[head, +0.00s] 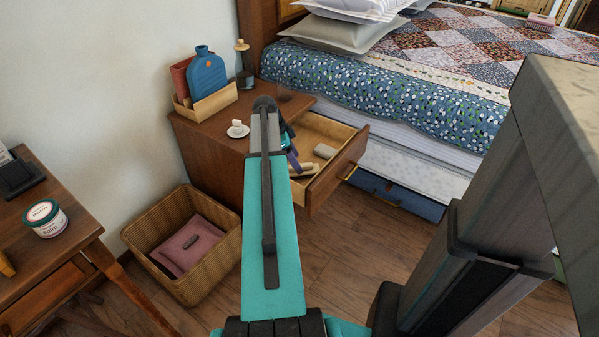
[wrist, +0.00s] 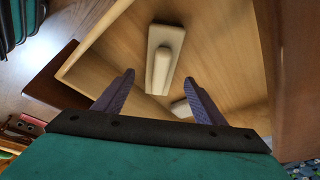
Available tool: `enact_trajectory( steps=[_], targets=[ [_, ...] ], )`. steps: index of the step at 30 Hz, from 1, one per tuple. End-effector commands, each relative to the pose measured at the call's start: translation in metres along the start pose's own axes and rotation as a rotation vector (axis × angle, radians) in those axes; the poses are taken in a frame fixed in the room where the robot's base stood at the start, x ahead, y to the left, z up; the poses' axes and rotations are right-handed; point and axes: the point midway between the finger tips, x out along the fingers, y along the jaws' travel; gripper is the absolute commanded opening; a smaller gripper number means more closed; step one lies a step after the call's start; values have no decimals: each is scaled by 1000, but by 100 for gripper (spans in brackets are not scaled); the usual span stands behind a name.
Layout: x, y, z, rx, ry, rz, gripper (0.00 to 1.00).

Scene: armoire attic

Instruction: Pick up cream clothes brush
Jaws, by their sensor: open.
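What looks like the cream clothes brush (wrist: 163,55), a pale block with a raised narrow grip along it, lies in the open drawer (wrist: 215,35). My gripper (wrist: 155,98) is open and empty above the drawer. In the wrist view the brush lies just beyond its fingertips, apart from them. In the head view the gripper (head: 291,155) is mostly hidden behind my arm.
A second pale piece (head: 325,151) lies deeper in the drawer; it shows by the right finger (wrist: 181,108). A wicker basket (head: 226,250) stands below. The bed (head: 430,100) is close behind.

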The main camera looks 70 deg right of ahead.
Motion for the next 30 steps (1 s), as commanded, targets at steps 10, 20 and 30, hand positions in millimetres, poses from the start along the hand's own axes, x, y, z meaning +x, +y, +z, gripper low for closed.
enact_trajectory(
  steps=[10, 20, 30],
  targets=[
    [37, 0, 2, 0, 0, 1, 64],
    [50, 0, 2, -1, 0, 0, 64],
    [50, -1, 3, -2, 0, -1, 64]
  ],
)
